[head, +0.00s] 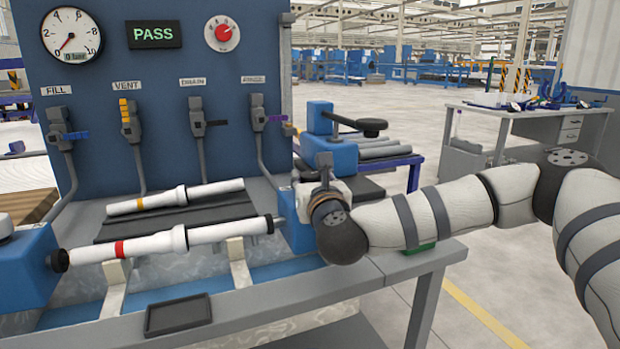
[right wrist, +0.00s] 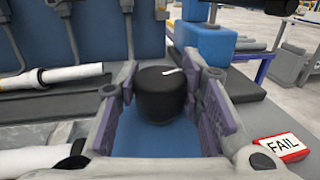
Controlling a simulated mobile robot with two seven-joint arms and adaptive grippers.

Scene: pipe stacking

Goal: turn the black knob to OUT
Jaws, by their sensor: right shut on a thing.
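The black knob (right wrist: 163,95) is a round dark cylinder with a white mark on its top. In the right wrist view the mark slants up to the right from the knob's middle. My right gripper (head: 325,188) is at the right end of the bench, at the right blue block of the test fixture. Its purple-padded fingers stand on both sides of the knob and are shut on it. In the head view my gripper and arm hide the knob. No OUT label is readable in either view. My left gripper is not in view.
A red-banded white pipe (head: 207,234) spans the fixture; a yellow-banded one (head: 218,187) lies on the dark rack behind. The back panel has a PASS display (head: 153,34), a gauge (head: 71,34) and a red dial (head: 222,34). A FAIL sign (right wrist: 281,147) lies right of my gripper.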

